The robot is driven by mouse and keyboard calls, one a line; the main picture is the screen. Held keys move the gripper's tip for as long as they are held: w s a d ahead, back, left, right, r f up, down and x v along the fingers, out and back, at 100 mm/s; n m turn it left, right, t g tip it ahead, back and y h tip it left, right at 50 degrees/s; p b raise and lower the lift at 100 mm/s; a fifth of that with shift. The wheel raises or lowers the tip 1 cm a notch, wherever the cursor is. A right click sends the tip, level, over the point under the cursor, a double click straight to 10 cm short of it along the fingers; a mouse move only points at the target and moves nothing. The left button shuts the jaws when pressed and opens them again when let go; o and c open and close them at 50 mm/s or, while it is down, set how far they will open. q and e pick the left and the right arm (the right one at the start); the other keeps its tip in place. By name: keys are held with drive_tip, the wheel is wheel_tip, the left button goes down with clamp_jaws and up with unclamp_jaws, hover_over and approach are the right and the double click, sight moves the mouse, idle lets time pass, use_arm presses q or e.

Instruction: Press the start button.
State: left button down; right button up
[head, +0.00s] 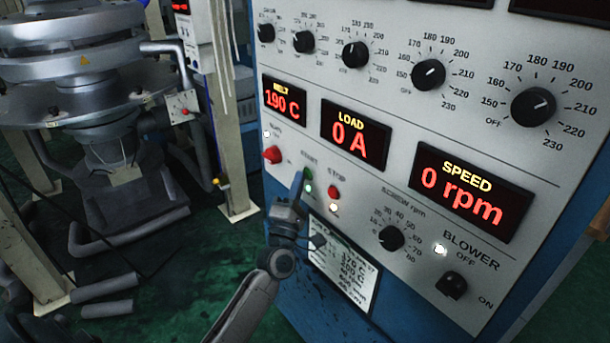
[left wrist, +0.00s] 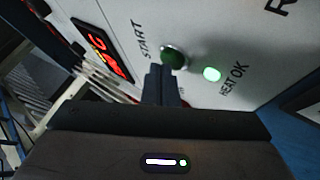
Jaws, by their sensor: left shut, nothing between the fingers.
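The green start button (left wrist: 173,57) sits on the pale panel beside the word START in the left wrist view. In the head view the green button (head: 308,174) shows just right of my left fingertips. My left gripper (head: 298,182) is shut and empty, its tips pointing at the panel. In the left wrist view the shut fingertips (left wrist: 160,72) are right at the button's lower left edge. I cannot tell whether they touch it. A lit green lamp labelled HEAT OK (left wrist: 212,74) is beside the button. My right gripper is not in view.
The red stop button (head: 335,192) is close to the right of start, with a lit white lamp below. A red knob (head: 272,155) is to the left. The speed display (head: 472,193) reads 0 rpm and the load display (head: 355,138) 0 A. A label plate (head: 343,268) hangs below.

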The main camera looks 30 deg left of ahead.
use_arm(q)
drive_tip(key=shift+s+a, duration=0.25)
drive_tip(key=shift+s, duration=0.4)
drive_tip(key=s, duration=0.1)
drive_tip(key=s+a+p, duration=0.1)
drive_tip(key=s, duration=0.1)
drive_tip(key=s+a+p, duration=0.1)
drive_tip(key=shift+s, duration=0.3)
idle(0.6)
